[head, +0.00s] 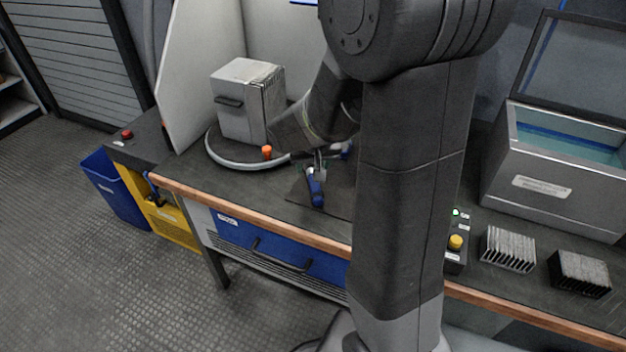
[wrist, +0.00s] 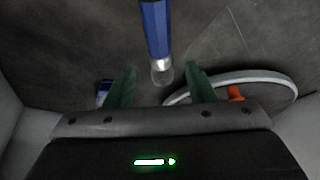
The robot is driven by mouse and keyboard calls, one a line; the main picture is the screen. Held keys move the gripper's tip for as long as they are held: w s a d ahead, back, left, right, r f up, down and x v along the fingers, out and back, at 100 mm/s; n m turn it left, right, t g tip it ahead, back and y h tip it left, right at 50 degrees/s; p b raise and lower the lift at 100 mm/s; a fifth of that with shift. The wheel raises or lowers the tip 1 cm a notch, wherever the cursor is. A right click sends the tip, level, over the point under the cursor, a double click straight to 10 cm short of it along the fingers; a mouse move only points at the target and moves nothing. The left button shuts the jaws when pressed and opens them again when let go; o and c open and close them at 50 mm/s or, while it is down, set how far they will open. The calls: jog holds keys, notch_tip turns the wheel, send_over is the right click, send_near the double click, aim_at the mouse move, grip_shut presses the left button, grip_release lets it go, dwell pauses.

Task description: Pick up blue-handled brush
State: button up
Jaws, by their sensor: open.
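The blue-handled brush (head: 316,188) lies on the dark bench top near the front edge in the head view. In the wrist view its blue handle (wrist: 156,28) runs up to the top edge, with a silvery ferrule and pale bristles at the lower end. My gripper (wrist: 160,68) is open, with one green finger on each side of the bristle end in the picture. Neither finger visibly touches the brush. In the head view my gripper (head: 318,163) is at the far end of the brush, partly hidden by my arm. The height gap is unclear.
A small blue item (wrist: 104,92) lies left of my fingers in the wrist view. Finned blocks (head: 508,249) and an open bath (head: 555,170) stand at right.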

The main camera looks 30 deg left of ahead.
aim_at(311, 171)
jog(key=shift+x, duration=2)
jog(key=shift+r, duration=0.1)
grip_shut()
notch_tip(311, 171, up, 10)
jog(key=p, duration=0.1)
jog(key=shift+p, duration=0.4)
